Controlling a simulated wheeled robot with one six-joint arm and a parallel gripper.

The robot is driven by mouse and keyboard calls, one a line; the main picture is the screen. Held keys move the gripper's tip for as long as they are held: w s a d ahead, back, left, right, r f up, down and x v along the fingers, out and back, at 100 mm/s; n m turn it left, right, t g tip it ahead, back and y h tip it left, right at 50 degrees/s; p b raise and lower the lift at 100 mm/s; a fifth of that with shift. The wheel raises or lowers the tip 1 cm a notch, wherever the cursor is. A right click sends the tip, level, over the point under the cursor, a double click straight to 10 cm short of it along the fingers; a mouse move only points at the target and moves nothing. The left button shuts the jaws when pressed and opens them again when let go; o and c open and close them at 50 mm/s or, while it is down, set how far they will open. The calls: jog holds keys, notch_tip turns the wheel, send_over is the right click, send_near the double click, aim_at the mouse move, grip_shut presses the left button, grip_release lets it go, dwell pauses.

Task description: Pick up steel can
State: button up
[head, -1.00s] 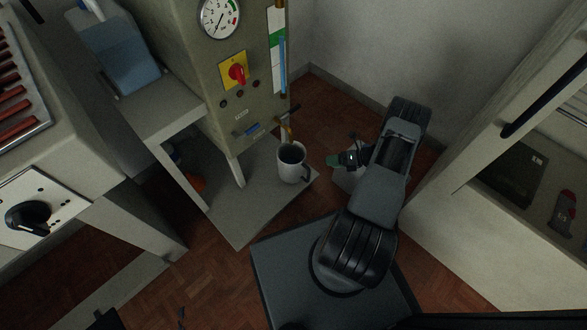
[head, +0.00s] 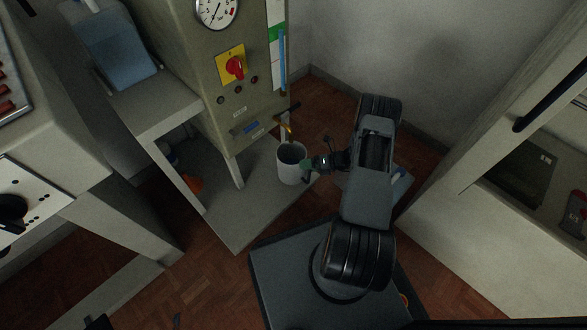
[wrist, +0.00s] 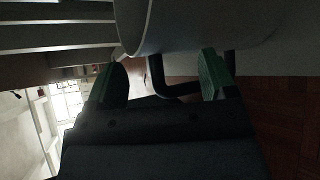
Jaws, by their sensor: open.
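The steel can (head: 291,166) looks like a pale grey mug with a dark inside and a dark handle. It stands upright on the low grey shelf, below the tap. My gripper (head: 308,167) is at its right side, by the handle, and partly covers it. In the wrist view the can's pale wall (wrist: 195,25) fills the top, and the angular dark handle (wrist: 158,82) shows below it. My gripper (wrist: 164,80) is open there, with green-padded fingers either side of part of the handle. I cannot tell whether either finger touches it.
The tap (head: 288,124) sticks out of the olive machine cabinet (head: 236,120) just above the can. The low shelf (head: 238,222) is bare in front of the can. A pale cabinet (head: 480,225) stands at the right.

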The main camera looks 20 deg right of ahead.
jog(key=shift+c, duration=0.3)
jog(key=c, duration=1.3)
jog(key=shift+f, duration=0.1)
grip_shut()
